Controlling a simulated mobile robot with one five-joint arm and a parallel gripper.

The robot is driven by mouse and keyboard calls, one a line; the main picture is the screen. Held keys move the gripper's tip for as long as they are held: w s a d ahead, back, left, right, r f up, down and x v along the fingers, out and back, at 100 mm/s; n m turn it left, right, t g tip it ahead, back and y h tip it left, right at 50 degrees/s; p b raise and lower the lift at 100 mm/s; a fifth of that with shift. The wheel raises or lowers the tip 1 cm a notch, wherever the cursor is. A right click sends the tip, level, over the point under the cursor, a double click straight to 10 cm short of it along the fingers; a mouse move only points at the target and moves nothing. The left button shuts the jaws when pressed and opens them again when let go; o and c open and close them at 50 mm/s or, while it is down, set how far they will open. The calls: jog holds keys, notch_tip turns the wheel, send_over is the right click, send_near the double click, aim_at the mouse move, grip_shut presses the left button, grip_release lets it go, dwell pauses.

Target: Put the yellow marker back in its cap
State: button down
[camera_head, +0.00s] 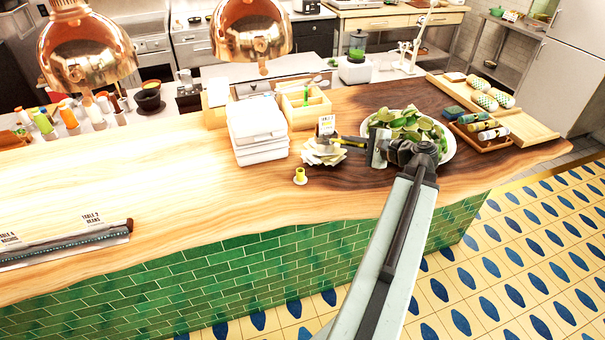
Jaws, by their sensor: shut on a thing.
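My arm's end hides part of the salad plate behind.
A stack of pale papers or slips (323,153) with a small card lies just left of my gripper. White boxes (257,132) stand left of the cap. A salad plate (446,155) and a wooden tray (528,128) are to the right. The front-left counter (180,190) is mostly clear.

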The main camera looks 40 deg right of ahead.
dwell(0.4)
jog(key=shift+f+b, duration=0.6)
jog(key=shift+r, duration=0.1)
